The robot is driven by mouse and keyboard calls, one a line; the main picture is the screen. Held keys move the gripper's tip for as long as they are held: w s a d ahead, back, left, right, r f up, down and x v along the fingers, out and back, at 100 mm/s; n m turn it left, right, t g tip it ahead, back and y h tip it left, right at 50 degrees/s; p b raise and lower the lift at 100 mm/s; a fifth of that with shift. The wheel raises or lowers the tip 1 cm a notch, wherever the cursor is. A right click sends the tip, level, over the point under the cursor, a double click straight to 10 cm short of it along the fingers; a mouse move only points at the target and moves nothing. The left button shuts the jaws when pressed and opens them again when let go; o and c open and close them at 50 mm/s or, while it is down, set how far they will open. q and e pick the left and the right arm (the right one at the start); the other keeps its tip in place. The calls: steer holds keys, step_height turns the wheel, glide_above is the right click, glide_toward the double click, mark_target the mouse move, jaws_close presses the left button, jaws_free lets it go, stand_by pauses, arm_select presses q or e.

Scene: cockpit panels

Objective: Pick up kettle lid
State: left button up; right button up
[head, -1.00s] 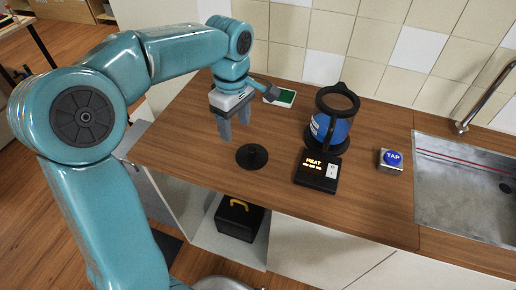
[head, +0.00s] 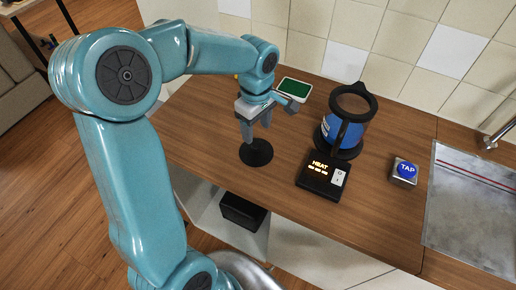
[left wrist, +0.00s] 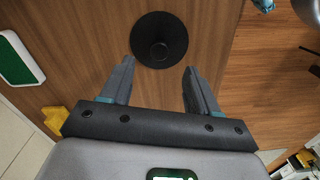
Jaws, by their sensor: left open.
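The kettle lid (head: 256,153) is a black disc with a raised knob, lying flat on the wooden counter. It also shows in the left wrist view (left wrist: 160,32), just beyond the fingertips and roughly centred between them. My left gripper (head: 255,130) is open and empty, pointing down above the lid; in the left wrist view its two fingers (left wrist: 158,65) stand wide apart. In the head view the fingers partly cover the lid's far side. The blue kettle (head: 352,132) with black rim and handle stands open-topped on a black base to the right. My right gripper is not in view.
A black HEAT switch box (head: 323,176) sits in front of the kettle. A blue TAP button (head: 406,170) and a metal sink (head: 470,215) lie to the right. A green-and-white pad (head: 295,89) lies behind the gripper. The counter (head: 195,140) left of the lid is clear.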

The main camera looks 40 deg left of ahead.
mark_target(255, 144)
arm_select(q)
steer(key=shift+w+d+f, duration=0.1)
steer(key=shift+f, duration=1)
steer(key=shift+s+f, duration=0.15)
steer(key=shift+s, duration=0.25)
steer(key=f, duration=0.1)
steer(key=f+p, duration=0.1)
steer(key=f, duration=0.1)
steer(key=w+f, duration=0.1)
steer(key=shift+a+f, duration=0.3)
steer(key=shift+f, duration=0.1)
steer(key=shift+s+f, duration=0.15)
steer(key=shift+s, duration=0.05)
steer(key=shift+s+a, duration=0.1)
steer(key=shift+s, duration=0.05)
steer(key=shift+w, duration=0.2)
steer(key=c, duration=0.9)
steer(key=shift+c, duration=1.1)
steer(key=shift+s, duration=0.15)
jaws_close()
